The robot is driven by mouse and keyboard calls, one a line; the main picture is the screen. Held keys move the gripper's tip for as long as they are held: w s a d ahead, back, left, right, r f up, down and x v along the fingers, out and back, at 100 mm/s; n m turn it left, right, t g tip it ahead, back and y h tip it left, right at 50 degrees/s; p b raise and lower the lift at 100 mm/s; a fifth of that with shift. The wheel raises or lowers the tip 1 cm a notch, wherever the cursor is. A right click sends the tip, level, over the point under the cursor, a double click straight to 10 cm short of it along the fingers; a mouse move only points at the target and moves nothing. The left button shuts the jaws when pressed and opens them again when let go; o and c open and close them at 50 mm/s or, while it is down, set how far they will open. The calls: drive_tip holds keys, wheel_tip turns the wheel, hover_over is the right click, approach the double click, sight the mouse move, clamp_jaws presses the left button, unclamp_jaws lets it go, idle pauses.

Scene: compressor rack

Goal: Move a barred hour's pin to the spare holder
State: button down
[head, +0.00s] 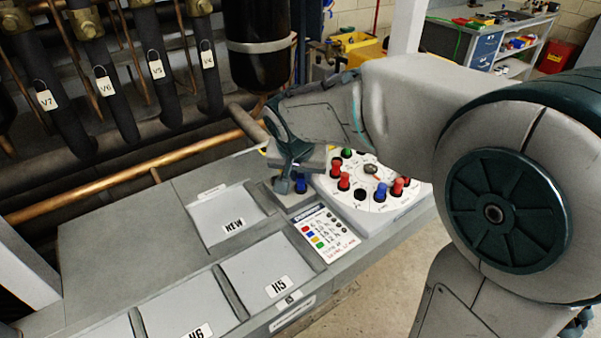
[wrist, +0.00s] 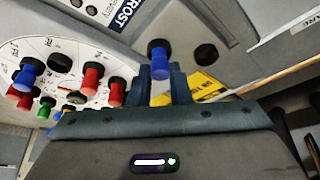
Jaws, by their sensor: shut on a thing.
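A blue pin (wrist: 159,66) is between my gripper's (wrist: 164,80) fingertips in the wrist view, with a black collar at its far end. In the head view my gripper (head: 290,180) reaches down over the small grey spare holder (head: 300,206), and the blue pin (head: 301,186) shows beside a finger. The pin looks upright at one of the holder's sockets; I cannot tell how deep it sits. An empty black socket (wrist: 205,54) is beside it. The white round dial (head: 370,211) holds red, green and blue pins, with a black empty hole (head: 361,196) near its front.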

drive_tip(key=shift+f, duration=0.1)
idle(0.6)
drive_tip(key=c, duration=1.3)
unclamp_jaws()
drive_tip(key=shift+o, duration=0.2)
drive_tip(key=d+v, duration=0.1)
drive_tip(key=v, duration=1.2)
drive_tip(key=shift+a+r, duration=0.4)
drive_tip(key=shift+a, duration=0.1)
drive_tip(key=s+d+f+n+g, duration=0.1)
drive_tip(key=s+d+f+n, duration=0.1)
drive_tip(key=s+d+f, duration=1.1)
drive_tip(key=shift+d+f+g+y, duration=0.4)
drive_tip(key=shift+d+f, duration=0.1)
drive_tip(key=shift+d, duration=0.45)
